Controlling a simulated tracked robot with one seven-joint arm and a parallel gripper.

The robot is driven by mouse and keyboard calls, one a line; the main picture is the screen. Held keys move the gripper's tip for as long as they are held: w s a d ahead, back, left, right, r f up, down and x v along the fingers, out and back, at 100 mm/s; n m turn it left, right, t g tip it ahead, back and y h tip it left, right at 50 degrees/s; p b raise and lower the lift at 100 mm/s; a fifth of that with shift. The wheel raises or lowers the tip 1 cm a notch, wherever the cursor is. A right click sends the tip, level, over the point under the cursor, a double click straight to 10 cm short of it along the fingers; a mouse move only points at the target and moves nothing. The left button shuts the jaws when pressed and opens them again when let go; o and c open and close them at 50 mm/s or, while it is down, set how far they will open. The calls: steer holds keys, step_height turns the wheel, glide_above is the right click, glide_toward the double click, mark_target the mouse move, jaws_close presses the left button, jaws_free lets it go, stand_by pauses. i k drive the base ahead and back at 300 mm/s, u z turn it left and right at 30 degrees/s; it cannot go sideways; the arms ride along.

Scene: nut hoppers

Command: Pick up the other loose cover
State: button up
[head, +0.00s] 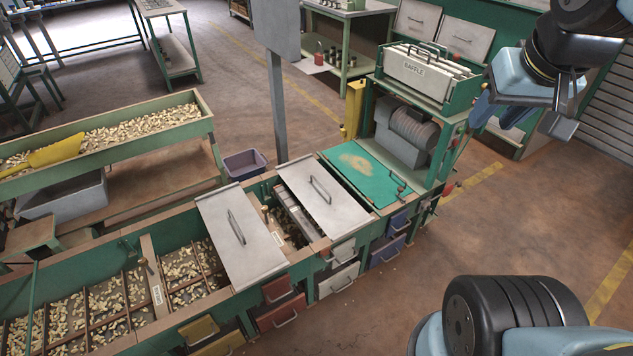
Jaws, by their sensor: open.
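Two flat grey covers with bar handles lie across the green hopper line. The left cover (241,238) lies askew over a bin beside the open nut compartments. The right cover (324,194) lies nearer the teal-topped end, with a partly uncovered compartment between the two. Two more grey panels with handles, a left one (417,20) and a right one (465,38), lean at the back. My gripper (498,116) is at the upper right, raised, open and with nothing visible in it. It is well apart from both covers on the line. Its fingertips are small in view.
A green rack labelled BAFFLE (416,73) stands above a grey ribbed machine (408,130). A grey post (277,105) rises behind the line. A nut trough (203,118) with a yellow scoop (53,152) is at left. The floor at right is clear.

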mark_target(335, 212)
steer(key=i, duration=0.85)
steer(key=z, duration=0.05)
